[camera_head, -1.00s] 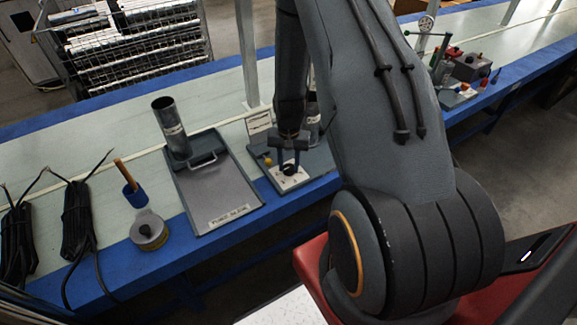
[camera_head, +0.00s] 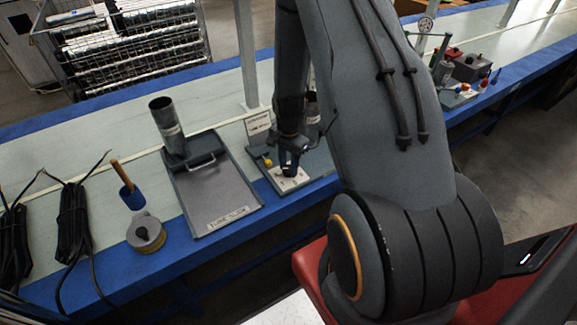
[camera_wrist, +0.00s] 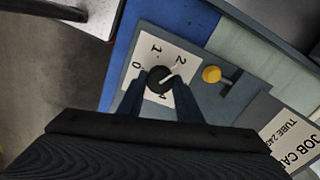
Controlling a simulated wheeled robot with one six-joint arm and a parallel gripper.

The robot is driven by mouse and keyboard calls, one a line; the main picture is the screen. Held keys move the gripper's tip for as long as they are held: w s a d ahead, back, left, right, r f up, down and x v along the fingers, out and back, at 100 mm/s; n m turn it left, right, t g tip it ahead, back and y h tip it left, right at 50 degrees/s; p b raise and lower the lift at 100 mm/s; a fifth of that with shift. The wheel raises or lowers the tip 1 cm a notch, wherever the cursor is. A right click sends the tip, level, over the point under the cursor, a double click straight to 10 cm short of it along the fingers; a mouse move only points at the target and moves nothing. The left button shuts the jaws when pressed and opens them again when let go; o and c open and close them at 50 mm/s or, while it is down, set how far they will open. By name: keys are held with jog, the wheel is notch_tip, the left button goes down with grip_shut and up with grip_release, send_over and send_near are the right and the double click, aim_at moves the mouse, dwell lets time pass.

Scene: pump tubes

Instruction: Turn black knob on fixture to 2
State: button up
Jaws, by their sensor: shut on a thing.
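The black knob (camera_wrist: 159,79) sits on a white dial plate (camera_wrist: 146,59) marked 0, 1, 2 and another figure partly hidden. Its white pointer line points up and right, close to the 2 in the wrist view. My gripper (camera_wrist: 160,84) is shut on the knob, with one dark finger on each side. In the head view my gripper (camera_head: 290,164) reaches down to the white plate (camera_head: 288,181) on the grey fixture (camera_head: 318,163). The knob is mostly hidden there by the fingers.
A yellow knob (camera_wrist: 211,74) stands beside the plate on the fixture. A job card (camera_wrist: 272,125) stands close by. A grey tray (camera_head: 217,194) and an upright metal tube (camera_head: 168,126) are to the left. Black cables (camera_head: 73,219) lie farther left.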

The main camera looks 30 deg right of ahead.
aim_at(288, 168)
dwell(0.3)
jog(key=o, duration=1)
jog(key=shift+o, duration=0.2)
jog(key=shift+r, duration=0.1)
jog(key=shift+r+b, duration=0.7)
jog(key=shift+r, duration=3.15)
jog(key=s+a+r+n, duration=1.4)
jog(key=s+a+r, duration=0.1)
jog(key=r, duration=0.2)
jog(key=shift+s+n+t, duration=0.3)
jog(key=shift+s, duration=0.05)
